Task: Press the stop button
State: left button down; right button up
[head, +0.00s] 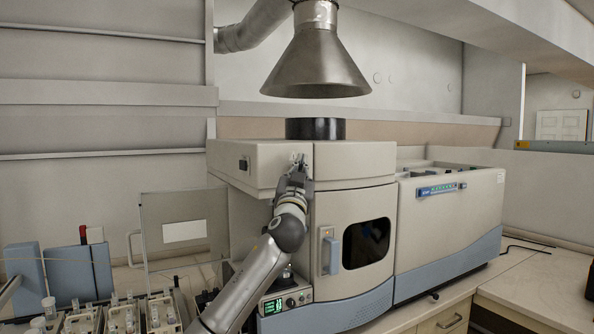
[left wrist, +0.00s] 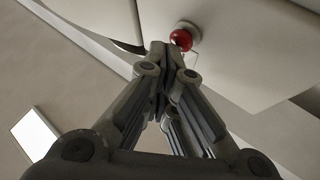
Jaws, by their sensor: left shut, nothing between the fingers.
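The stop button (left wrist: 181,39) is a red round knob on a pale base, set on the spectrometer's light housing in the left wrist view. In the head view my left gripper hides its red part. My left gripper (head: 298,166) is shut and empty, raised in front of the upper housing of the spectrometer (head: 358,163). In the left wrist view the closed fingertips (left wrist: 160,50) are just left of and slightly below the red knob. I cannot tell whether they touch it. My right gripper is not in view.
A metal exhaust hood (head: 316,66) hangs over the black chimney ring (head: 315,128). A clear door (head: 185,226) stands open at the left. Racks with vials (head: 128,316) stand at the front left. Bare counter (head: 540,275) lies at the right.

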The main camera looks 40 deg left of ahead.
pick_arm(q)
jog(key=shift+s+d, duration=0.2)
jog(key=shift+d, duration=0.4)
jog(key=d, duration=0.2)
jog(key=s+d+b, duration=0.1)
jog(key=d, duration=0.2)
jog(key=shift+s, duration=0.2)
jog(key=shift+f, duration=0.15)
dwell(0.6)
